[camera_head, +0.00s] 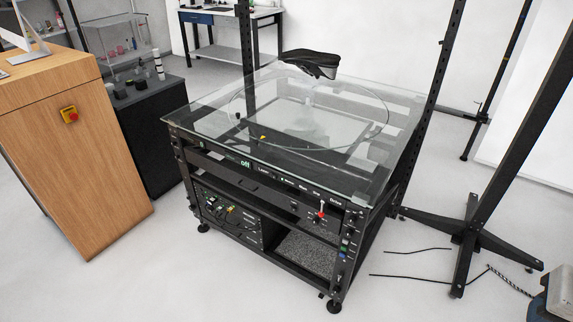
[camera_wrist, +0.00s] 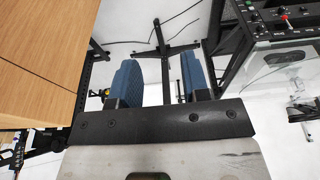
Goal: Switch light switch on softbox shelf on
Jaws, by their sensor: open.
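A black turntable frame (camera_head: 262,204) with a glass top (camera_head: 200,118) stands in the middle of the head view. A lit "off" sign and white labels run along its front panel (camera_head: 285,180). A small red-tipped lever (camera_head: 321,210) sits at the right of the front, below the panel; it also shows in the wrist view (camera_wrist: 285,19). Which control is the light switch, I cannot tell. My gripper (camera_wrist: 159,68) is open, with nothing between its two blue fingers, and points at the floor area, left of the control panel and apart from it.
A wooden cabinet (camera_head: 75,135) with a red-and-yellow button stands at the left. A black post with splayed feet (camera_head: 466,237) stands at the right, and cables (camera_head: 412,277) lie on the floor. White floor is clear in front of the frame.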

